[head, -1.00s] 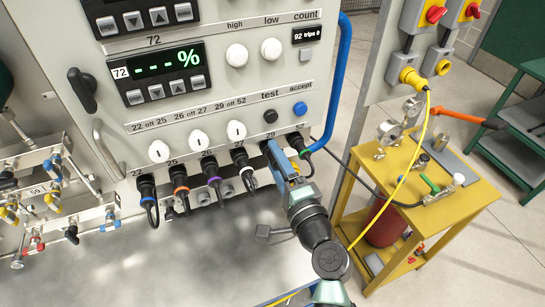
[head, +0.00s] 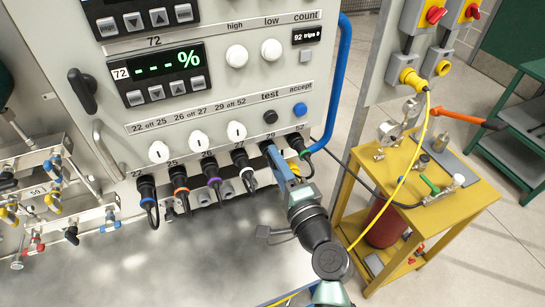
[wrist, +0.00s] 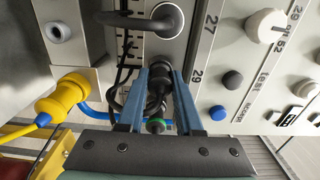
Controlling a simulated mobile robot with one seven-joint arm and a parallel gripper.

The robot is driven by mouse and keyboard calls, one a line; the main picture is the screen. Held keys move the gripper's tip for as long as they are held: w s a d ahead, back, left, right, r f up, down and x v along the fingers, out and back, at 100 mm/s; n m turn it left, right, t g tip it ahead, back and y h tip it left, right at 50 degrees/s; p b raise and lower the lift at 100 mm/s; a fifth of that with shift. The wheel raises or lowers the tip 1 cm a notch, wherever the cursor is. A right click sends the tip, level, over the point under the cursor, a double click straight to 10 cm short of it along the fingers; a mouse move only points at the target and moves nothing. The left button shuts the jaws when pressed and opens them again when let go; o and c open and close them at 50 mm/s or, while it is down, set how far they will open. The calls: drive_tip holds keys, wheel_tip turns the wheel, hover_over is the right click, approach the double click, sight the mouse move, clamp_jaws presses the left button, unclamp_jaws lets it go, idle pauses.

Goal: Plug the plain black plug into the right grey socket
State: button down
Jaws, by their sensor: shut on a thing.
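My gripper (head: 280,160) is at the right part of the plug row under the gauge panel. In the wrist view its two blue fingers (wrist: 158,92) are shut on the plain black plug (wrist: 158,78), which sits between the fingertips. In the head view the fingers hide most of that plug. A plug with a green ring (head: 304,152) is close on the right; its ring (wrist: 157,126) also shows between the fingers in the wrist view. The right grey socket (head: 228,187) is left of my gripper, with another grey socket (head: 203,197) further left. Both look empty.
Black plugs with blue (head: 147,190), orange (head: 180,183), purple (head: 212,176) and white (head: 241,161) rings hang left of my gripper. A metal worktop (head: 200,260) lies below. A blue handle (head: 340,80) and a yellow cart (head: 440,210) are on the right.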

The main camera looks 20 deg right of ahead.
drive_tip(key=shift+s, duration=0.1)
idle(0.8)
drive_tip(key=shift+s+d, duration=0.1)
drive_tip(key=shift+s, duration=2.8)
drive_tip(key=shift+s, duration=0.15)
drive_tip(key=s+b, duration=0.1)
drive_tip(key=s, duration=0.2)
drive_tip(key=shift+w, duration=0.1)
drive_tip(key=f+b, duration=0.1)
drive_tip(key=f, duration=0.1)
drive_tip(key=f+b, duration=0.1)
drive_tip(key=b, duration=0.1)
drive_tip(key=a+f+b, duration=0.1)
drive_tip(key=f+b, duration=0.1)
drive_tip(key=shift+f, duration=0.35)
drive_tip(key=f+b, duration=0.3)
drive_tip(key=b, duration=0.1)
drive_tip(key=a+f+b, duration=0.1)
drive_tip(key=f, duration=0.1)
drive_tip(key=shift+f+b, duration=0.35)
drive_tip(key=shift+b, duration=0.05)
